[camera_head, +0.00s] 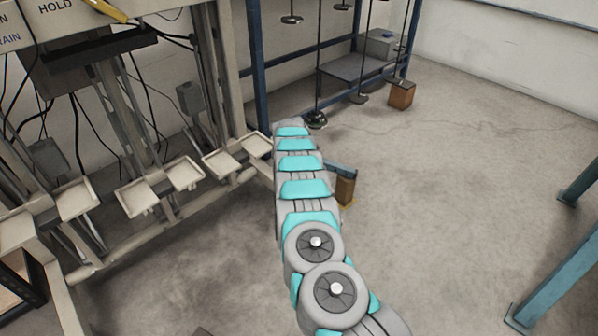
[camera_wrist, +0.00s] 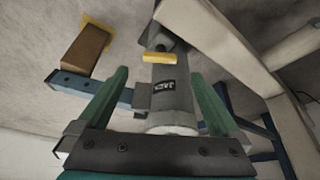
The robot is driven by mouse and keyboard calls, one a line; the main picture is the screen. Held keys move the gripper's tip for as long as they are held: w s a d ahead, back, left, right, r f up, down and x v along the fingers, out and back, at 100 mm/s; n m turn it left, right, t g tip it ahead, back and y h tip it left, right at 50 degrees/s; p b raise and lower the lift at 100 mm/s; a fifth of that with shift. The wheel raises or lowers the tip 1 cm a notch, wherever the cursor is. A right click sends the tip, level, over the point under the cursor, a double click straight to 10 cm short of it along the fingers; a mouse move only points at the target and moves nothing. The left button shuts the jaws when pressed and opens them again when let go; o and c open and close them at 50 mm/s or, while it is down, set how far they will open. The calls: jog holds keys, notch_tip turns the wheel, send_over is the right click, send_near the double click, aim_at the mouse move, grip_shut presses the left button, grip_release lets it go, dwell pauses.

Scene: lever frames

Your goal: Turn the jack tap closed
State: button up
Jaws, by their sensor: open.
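In the wrist view a grey cylindrical body (camera_wrist: 172,95) carries a small dark label that seems to read JACK, seen turned over. A short yellow handle (camera_wrist: 159,57) sits across its far end, and I take it for the jack tap. My gripper (camera_wrist: 157,77) is open, with one green finger on each side of the grey body. The yellow handle appears beyond the fingertips, and nothing is clearly gripped. Whether the fingers touch the body I cannot tell. In the head view my arm hides the gripper and the tap.
A brown block (camera_wrist: 86,51) with a blue bar (camera_wrist: 80,84) lies left of the fingers; a similar block (camera_head: 345,188) shows beside my arm. A pale frame with trays (camera_head: 137,197) stands at left. A yellow lever (camera_head: 104,10) is near HOLD. The floor (camera_head: 450,200) at right is clear.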

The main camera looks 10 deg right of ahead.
jog(key=shift+s+a+r, duration=0.1)
jog(key=shift+s+r, duration=0.05)
jog(key=shift+r, duration=0.3)
jog(key=shift+c, duration=0.2)
